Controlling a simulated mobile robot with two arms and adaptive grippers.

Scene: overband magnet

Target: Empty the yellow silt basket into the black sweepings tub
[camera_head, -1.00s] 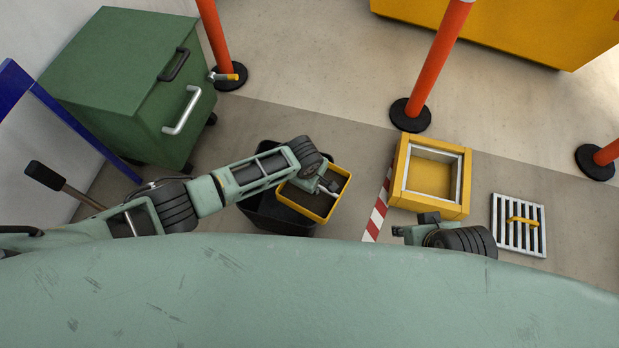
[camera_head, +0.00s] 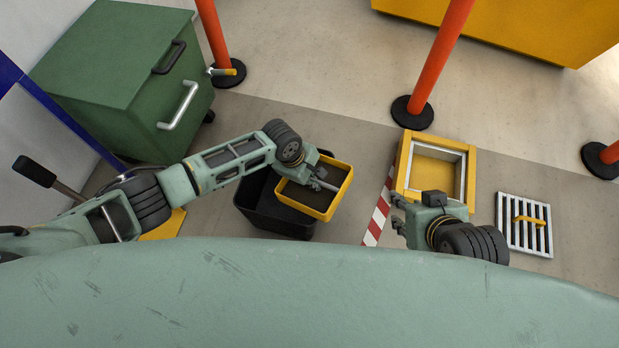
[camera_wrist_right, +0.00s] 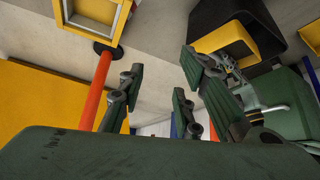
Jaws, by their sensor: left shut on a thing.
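The yellow silt basket (camera_head: 342,201) is in the head view, held above the right part of the black sweepings tub (camera_head: 258,217). Its dark inside faces up, and it looks roughly level. Whether the dark inside is silt or bare floor I cannot tell. My left gripper (camera_head: 325,183) is shut on the basket near its top middle. My right gripper (camera_head: 397,212) is open and empty, to the right of the basket and near the yellow-framed opening. The basket (camera_wrist_right: 222,39) and tub (camera_wrist_right: 262,22) also show at the top of the right wrist view. The tub's inside is mostly hidden.
The yellow-framed opening (camera_head: 410,165) and a barred grate (camera_head: 515,236) with a yellow handle lie at right. A red-white strip (camera_head: 378,217) lies between tub and frame. Orange posts (camera_head: 438,62) stand behind. A green wheeled cabinet (camera_head: 110,65) is at left.

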